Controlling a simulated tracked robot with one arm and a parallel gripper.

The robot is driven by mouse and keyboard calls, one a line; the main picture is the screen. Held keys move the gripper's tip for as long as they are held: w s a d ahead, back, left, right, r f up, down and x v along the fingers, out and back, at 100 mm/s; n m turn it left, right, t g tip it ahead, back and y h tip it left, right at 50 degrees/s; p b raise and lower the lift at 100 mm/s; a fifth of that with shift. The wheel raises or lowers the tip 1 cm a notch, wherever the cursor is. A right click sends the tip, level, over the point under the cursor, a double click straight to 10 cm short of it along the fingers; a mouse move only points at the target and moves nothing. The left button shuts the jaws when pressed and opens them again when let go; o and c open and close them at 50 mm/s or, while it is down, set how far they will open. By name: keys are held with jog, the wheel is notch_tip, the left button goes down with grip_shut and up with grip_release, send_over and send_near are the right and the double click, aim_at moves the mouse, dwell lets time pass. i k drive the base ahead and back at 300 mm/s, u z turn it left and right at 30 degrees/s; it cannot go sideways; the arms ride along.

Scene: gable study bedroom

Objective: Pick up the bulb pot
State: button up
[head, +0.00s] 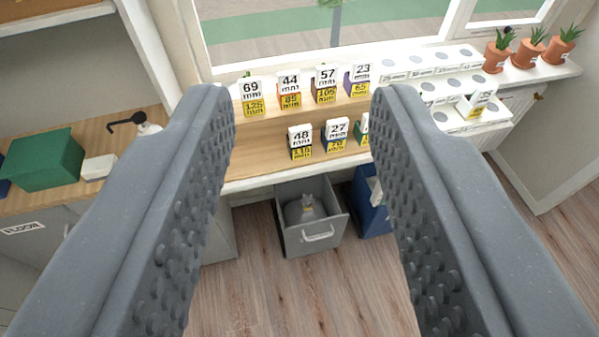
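My gripper (300,100) is open and empty, its two grey studded fingers wide apart on either side of the picture. No pot here is clearly marked as the bulb pot. Three terracotta pots with spiky green plants stand on the right end of the window ledge: a left one (495,57), a middle one (527,54) and a right one (559,53). They lie beyond and to the right of my right finger, apart from it. Several small containers with number cards, such as the 69 card (251,98) and the 48 card (300,144), stand on wooden steps between the fingers.
A white rack with round grey spots (440,62) runs along the ledge, with one carded container (476,104) on it. Below, an open grey drawer (318,236) holds a grey rounded object beside a blue bin (372,217). A green box (45,158) sits left. The wooden floor (295,290) is clear.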

aim_at(298, 137)
jog(key=u, duration=0.05)
jog(key=k, duration=0.5)
jog(key=z, duration=0.6)
jog(key=i, duration=1.9)
jog(key=u, duration=0.55)
